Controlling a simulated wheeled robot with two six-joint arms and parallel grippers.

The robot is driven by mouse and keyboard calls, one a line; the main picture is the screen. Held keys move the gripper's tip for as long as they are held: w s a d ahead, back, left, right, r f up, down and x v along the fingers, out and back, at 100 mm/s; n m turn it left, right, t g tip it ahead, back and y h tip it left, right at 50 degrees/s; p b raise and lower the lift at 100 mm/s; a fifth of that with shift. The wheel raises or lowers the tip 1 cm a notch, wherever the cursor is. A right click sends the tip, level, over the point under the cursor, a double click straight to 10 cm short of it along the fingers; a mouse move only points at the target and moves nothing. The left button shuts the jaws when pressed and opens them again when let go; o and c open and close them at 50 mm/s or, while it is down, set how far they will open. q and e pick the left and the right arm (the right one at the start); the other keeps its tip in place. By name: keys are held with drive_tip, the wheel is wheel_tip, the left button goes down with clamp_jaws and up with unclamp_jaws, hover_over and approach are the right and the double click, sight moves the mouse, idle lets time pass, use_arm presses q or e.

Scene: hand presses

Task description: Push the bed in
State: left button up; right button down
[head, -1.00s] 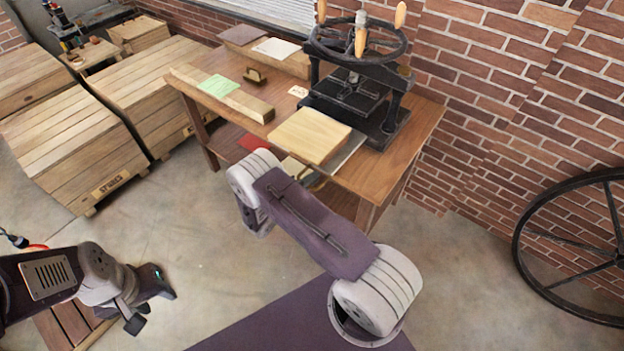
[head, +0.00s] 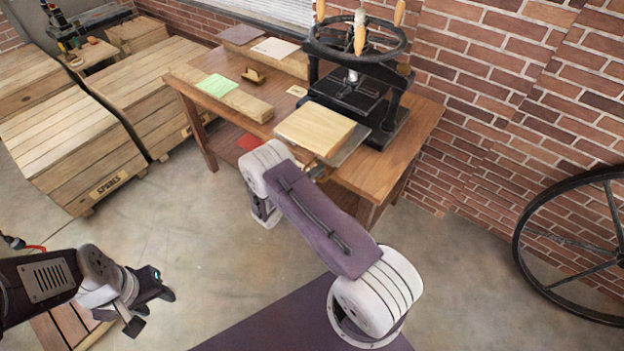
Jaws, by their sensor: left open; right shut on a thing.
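The black press (head: 392,95) stands on the wooden table (head: 425,125) against the brick wall. Its bed, a dark grey plate (head: 353,146), sticks out of the front of the press. A pale wooden block (head: 315,128) lies on the bed and hides most of it. My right gripper (head: 319,172) is at the front end of the bed, below the block, and is shut on the bed there. My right forearm hides much of this grip. My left gripper (head: 150,309) is open and empty at the lower left, over the floor, far from the press.
A long board with a green sheet (head: 216,88) lies on the table left of the bed. A small brass-coloured piece (head: 253,77) stands behind it. Wooden crates (head: 75,160) stand at the left. A large spoked wheel (head: 590,250) leans at the right wall.

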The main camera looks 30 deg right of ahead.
sight(333, 153)
drive_tip(key=r+b+x, duration=0.1)
drive_tip(key=b+x, duration=0.1)
drive_tip(key=x, duration=0.3)
drive_tip(key=r+b+x, duration=0.1)
drive_tip(key=b+x, duration=0.2)
drive_tip(key=x, duration=0.2)
drive_tip(key=r+b+x, duration=0.1)
drive_tip(key=b+x, duration=0.2)
drive_tip(key=x, duration=0.2)
drive_tip(key=shift+w+d+f, duration=0.15)
drive_tip(key=shift+w+d, duration=0.1)
drive_tip(key=shift+d, duration=0.4)
drive_tip(key=shift+w+d+r+b, duration=0.2)
drive_tip(key=shift+w+d+b, duration=0.15)
drive_tip(key=shift+d, duration=0.3)
drive_tip(key=c, duration=1.5)
unclamp_jaws()
drive_tip(key=v, duration=0.9)
drive_tip(key=shift+s+a, duration=0.1)
